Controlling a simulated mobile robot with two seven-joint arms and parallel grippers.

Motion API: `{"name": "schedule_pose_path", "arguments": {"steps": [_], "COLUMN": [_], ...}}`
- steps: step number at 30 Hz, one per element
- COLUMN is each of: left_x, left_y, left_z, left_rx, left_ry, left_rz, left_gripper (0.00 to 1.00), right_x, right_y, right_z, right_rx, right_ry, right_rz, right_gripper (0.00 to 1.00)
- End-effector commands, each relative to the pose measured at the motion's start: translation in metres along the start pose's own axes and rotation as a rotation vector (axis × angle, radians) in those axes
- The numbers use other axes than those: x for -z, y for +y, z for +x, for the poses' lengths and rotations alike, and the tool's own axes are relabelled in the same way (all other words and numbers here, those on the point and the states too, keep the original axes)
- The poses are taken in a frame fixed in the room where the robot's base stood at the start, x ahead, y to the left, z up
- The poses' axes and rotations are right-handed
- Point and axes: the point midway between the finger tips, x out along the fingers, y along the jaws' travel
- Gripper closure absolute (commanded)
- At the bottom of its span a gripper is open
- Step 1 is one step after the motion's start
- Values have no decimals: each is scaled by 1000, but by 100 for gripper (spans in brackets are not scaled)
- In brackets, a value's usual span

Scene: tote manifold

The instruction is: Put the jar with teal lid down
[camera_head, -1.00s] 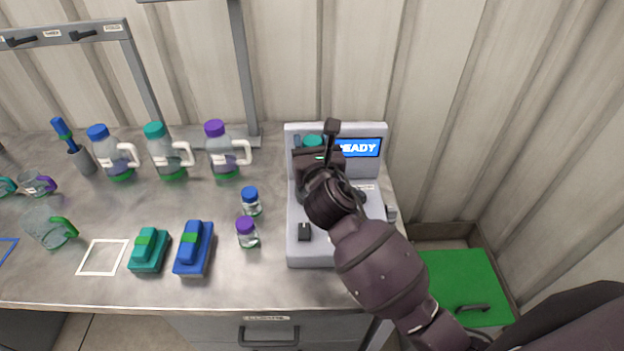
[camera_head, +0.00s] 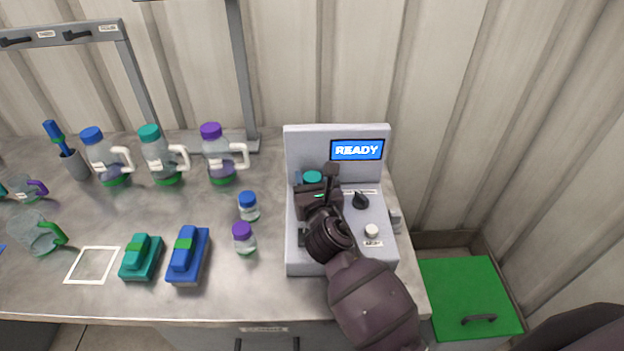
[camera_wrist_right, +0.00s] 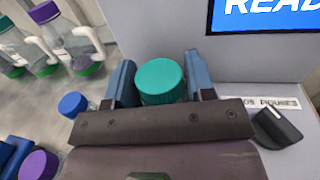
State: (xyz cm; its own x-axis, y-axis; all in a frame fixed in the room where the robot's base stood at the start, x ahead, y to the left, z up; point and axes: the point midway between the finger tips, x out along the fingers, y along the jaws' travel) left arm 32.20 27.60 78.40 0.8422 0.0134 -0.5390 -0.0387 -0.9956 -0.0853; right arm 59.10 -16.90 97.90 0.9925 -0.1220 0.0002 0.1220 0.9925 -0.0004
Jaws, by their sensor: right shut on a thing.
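The jar with teal lid (camera_head: 312,177) is at the left part of the grey machine (camera_head: 340,258) with the READY screen. In the right wrist view its teal lid (camera_wrist_right: 160,80) sits between the two blue fingers. My right gripper (camera_wrist_right: 160,82) is shut on it. In the head view the right gripper (camera_head: 314,182) and arm hide most of the jar, so I cannot tell whether its base touches the machine. My left gripper is not in view.
A dark knob (camera_head: 361,200) and a white button (camera_head: 371,231) are right of my gripper on the machine. A blue-lidded jar (camera_head: 249,206) and a purple-lidded jar (camera_head: 244,238) stand left of the machine. Several handled bottles stand further back left.

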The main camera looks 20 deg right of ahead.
Motion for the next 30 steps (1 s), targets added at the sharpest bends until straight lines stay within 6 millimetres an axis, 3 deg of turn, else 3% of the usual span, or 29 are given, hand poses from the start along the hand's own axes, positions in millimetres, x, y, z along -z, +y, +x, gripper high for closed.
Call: {"name": "schedule_pose_path", "arguments": {"steps": [6,7,11,22,30], "left_x": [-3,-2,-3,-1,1], "left_y": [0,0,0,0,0], "left_z": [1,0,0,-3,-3], "left_rx": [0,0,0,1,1], "left_ry": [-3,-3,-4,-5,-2], "left_rz": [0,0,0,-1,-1], "left_gripper": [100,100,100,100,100], "right_x": [4,3,3,-2,1], "right_y": [0,0,0,0,-1], "right_z": [0,0,0,0,-38], "right_rx": [0,0,0,0,1], "right_ry": [0,0,0,-1,3], "right_rz": [0,1,0,1,1], "right_gripper": [75,46,26,25,25]}}
